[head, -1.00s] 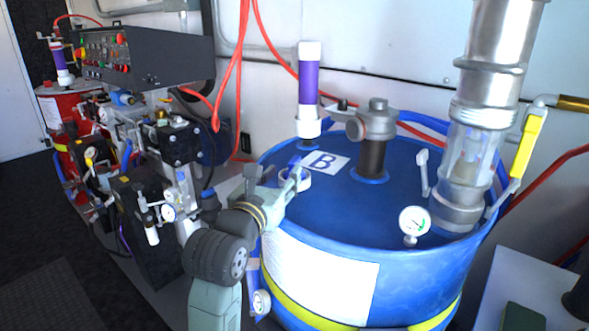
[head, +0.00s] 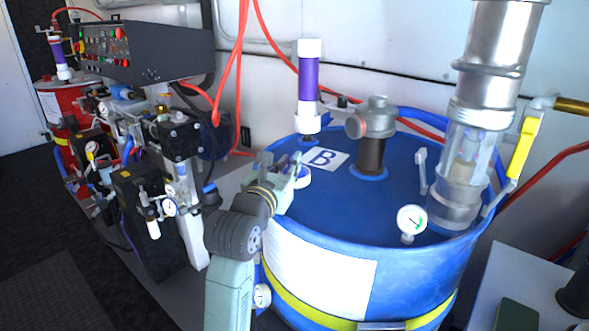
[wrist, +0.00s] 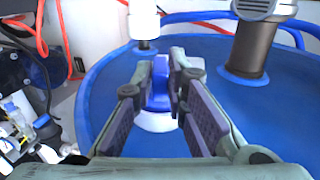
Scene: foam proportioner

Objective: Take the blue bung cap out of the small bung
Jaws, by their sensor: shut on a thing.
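The blue bung cap (wrist: 161,85) is between the finger pads of my gripper (wrist: 162,100) in the wrist view, and the gripper is shut on it. The white ring of the small bung (wrist: 156,122) shows just below the cap. I cannot tell whether the cap is still seated in it. In the head view my gripper (head: 296,168) is over the near left part of the blue drum lid, and the white bung (head: 303,177) shows beside the fingers. The cap itself is mostly hidden there by the fingers.
The blue drum (head: 400,270) carries a purple and white cylinder (head: 308,85), a grey pipe fitting (head: 372,135), a clear and metal column (head: 470,150) and a gauge (head: 411,220). Pump machinery (head: 150,180) stands left.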

